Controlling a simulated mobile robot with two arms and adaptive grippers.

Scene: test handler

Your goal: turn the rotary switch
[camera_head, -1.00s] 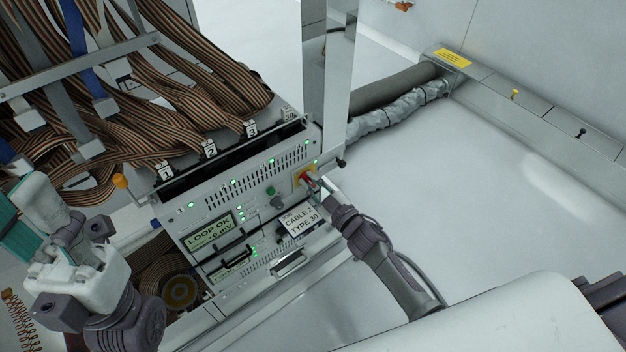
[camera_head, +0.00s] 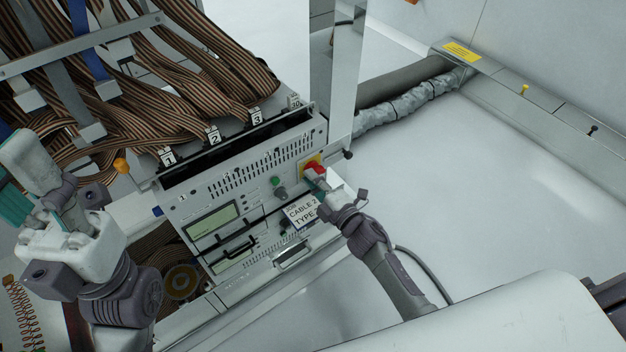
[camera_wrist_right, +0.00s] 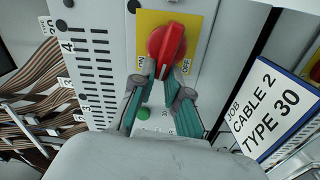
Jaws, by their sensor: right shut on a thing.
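The rotary switch is a red knob (camera_head: 314,168) on a yellow plate at the right end of the grey panel. In the right wrist view the red knob (camera_wrist_right: 166,46) stands nearly upright, leaning slightly right, with an OFF label at its lower right. My right gripper (camera_head: 320,181) is at the knob. In the wrist view its teal-padded fingers (camera_wrist_right: 160,82) are shut on the knob's lower end, one at each side. My left gripper (camera_head: 18,205) is at the left edge, away from the panel; its fingers are partly hidden, so its opening is unclear.
The panel's display (camera_head: 212,222) is blank and its lamps look dark. A green button (camera_head: 275,181) and a card reading CABLE 2 TYPE 30 (camera_wrist_right: 268,108) are near the switch. Striped ribbon cables (camera_head: 190,75) fill the upper left. The floor at right is clear.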

